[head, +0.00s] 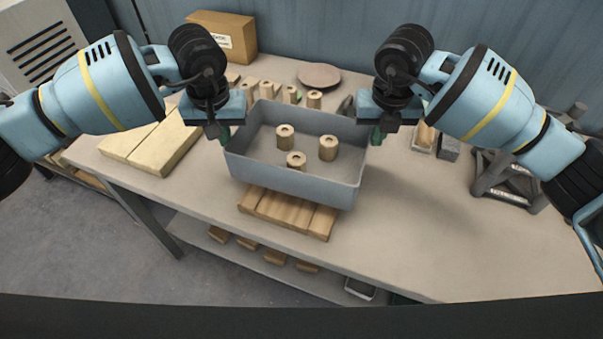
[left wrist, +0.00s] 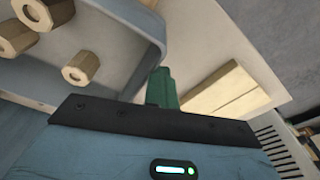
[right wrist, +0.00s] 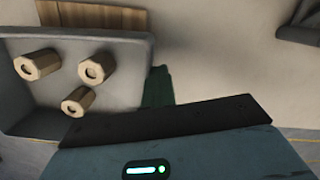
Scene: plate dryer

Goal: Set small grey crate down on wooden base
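The small grey crate (head: 292,182) is level in the middle of the head view, with three wooden pegs with holes inside. The wooden base (head: 288,212), made of planks, shows under and in front of it; I cannot tell whether a gap separates them. My left gripper (head: 222,135) is at the crate's left end wall and my right gripper (head: 377,135) at its right end wall; both appear shut on the rim. Green fingers show at the walls in the left wrist view (left wrist: 162,88) and right wrist view (right wrist: 157,88); the inner fingers are hidden.
Behind the crate stand several wooden pegs, a round disc (head: 319,76) and a cardboard box (head: 226,36). Wooden boards (head: 168,144) lie at the left. A dark metal frame (head: 510,180) stands at the right. The table's front right is clear.

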